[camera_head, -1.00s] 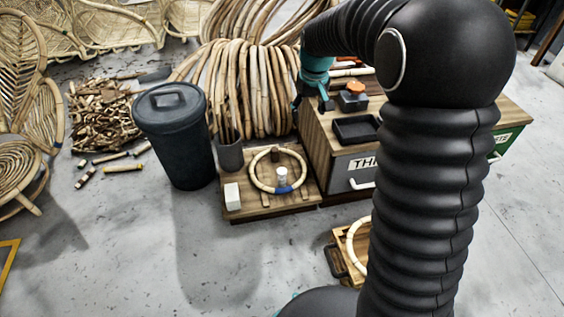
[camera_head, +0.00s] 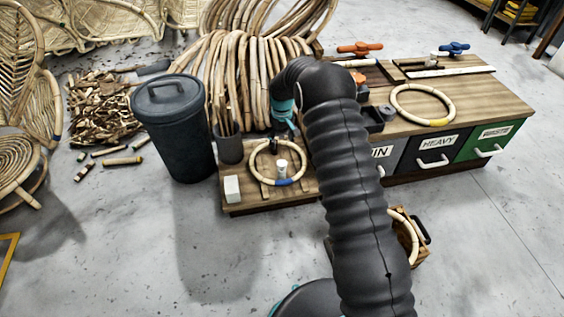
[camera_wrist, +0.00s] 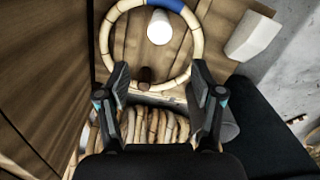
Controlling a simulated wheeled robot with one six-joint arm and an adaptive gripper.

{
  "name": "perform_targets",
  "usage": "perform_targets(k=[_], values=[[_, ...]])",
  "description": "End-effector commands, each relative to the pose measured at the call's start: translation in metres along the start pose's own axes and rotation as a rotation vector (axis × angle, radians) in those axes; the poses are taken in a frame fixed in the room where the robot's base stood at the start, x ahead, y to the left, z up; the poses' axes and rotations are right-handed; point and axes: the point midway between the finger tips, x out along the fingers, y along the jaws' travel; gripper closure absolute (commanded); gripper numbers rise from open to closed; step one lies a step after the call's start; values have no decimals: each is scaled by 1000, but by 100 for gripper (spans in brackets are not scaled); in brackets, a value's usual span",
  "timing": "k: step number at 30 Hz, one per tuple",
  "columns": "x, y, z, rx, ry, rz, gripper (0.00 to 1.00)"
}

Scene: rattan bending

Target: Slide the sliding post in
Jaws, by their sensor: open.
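A rattan ring (camera_head: 302,169) with a blue band lies on the low wooden platform (camera_head: 238,206); it also shows in the wrist view (camera_wrist: 104,37). A white cylinder (camera_head: 282,165) stands inside the ring, near the blue band; it also shows in the wrist view (camera_wrist: 159,28). A short brown post (camera_wrist: 145,74) stands just inside the ring's opposite side. It looks like the sliding post, though no label confirms it. My gripper (camera_wrist: 161,82) is open and empty above that side of the ring, with the brown post in view between its fingers. In the head view my gripper (camera_head: 272,146) hides this spot.
A white block (camera_head: 232,189) sits at the platform's left front corner. A grey cup (camera_head: 230,149) and a dark lidded bin (camera_head: 178,125) stand to the left. A drawer cabinet (camera_head: 460,105) with another ring (camera_head: 397,104) stands right. Bent rattan poles (camera_head: 240,85) rise behind.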

Motion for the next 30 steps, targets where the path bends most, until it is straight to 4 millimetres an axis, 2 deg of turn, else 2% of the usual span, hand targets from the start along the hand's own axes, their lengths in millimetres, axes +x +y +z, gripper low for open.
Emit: perform_targets(k=[3,15,21,30], values=[[23,0,1,0,-4,-1,33],[94,0,2,1,-4,-1,33],[114,0,1,1,-1,0,33],[120,0,1,1,-1,0,33]])
